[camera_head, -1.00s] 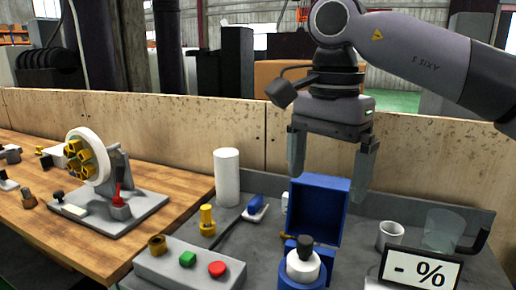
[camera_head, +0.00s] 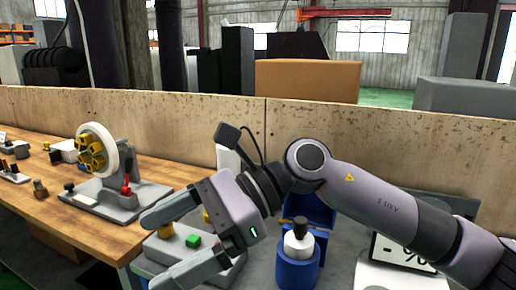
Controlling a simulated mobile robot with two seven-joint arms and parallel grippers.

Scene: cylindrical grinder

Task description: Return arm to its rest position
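My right arm (camera_head: 375,195) comes in from the right and reaches across the bench. Its gripper (camera_head: 155,252) points to the lower left, with its two fingers spread and nothing seen held between them. The gripper shows in front of the grey button box (camera_head: 228,275), whose green button (camera_head: 193,241) is visible between the fingers. I cannot tell the gap between gripper and box. My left gripper is not in view.
The blue open box (camera_head: 318,210) and a blue-and-white bottle (camera_head: 298,262) show close below the forearm. The display (camera_head: 388,250) is partly hidden by the arm. A grinding wheel fixture (camera_head: 110,160) stands on the wooden table. A low wall (camera_head: 400,140) runs behind.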

